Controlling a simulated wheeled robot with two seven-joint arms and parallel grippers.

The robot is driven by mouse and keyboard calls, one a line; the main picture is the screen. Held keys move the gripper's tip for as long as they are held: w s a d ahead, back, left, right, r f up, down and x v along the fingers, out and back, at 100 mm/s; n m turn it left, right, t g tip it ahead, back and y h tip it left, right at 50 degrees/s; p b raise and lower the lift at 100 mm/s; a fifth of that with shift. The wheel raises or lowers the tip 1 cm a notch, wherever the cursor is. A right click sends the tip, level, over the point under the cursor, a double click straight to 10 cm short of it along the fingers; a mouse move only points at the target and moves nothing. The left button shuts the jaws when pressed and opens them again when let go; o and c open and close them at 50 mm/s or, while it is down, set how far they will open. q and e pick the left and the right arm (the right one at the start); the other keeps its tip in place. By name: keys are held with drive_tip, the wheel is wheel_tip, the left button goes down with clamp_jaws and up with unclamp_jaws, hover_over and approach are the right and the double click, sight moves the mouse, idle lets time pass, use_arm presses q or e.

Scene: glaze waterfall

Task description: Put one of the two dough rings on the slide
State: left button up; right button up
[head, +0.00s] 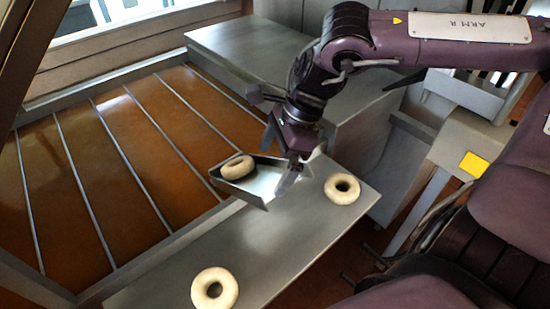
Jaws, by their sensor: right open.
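A pale dough ring (342,188) lies flat on the grey metal shelf, to the right of my right gripper. A second dough ring (214,289) lies on the same shelf near the bottom edge of the view. My left gripper is not in view.
The grey shelf (275,245) has bare room between its two rings. Left of it lies a wide brown-orange basin (120,170) crossed by several metal bars. A grey metal box (250,50) stands behind. A yellow square (473,165) marks a pale surface at right.

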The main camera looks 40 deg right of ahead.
drive_tip(key=b+v, duration=0.1)
drive_tip(key=v, duration=0.6)
drive_tip(key=shift+d+r+b, duration=0.15)
drive_tip(key=shift+r+b, duration=0.15)
drive_tip(key=shift+r, duration=0.05)
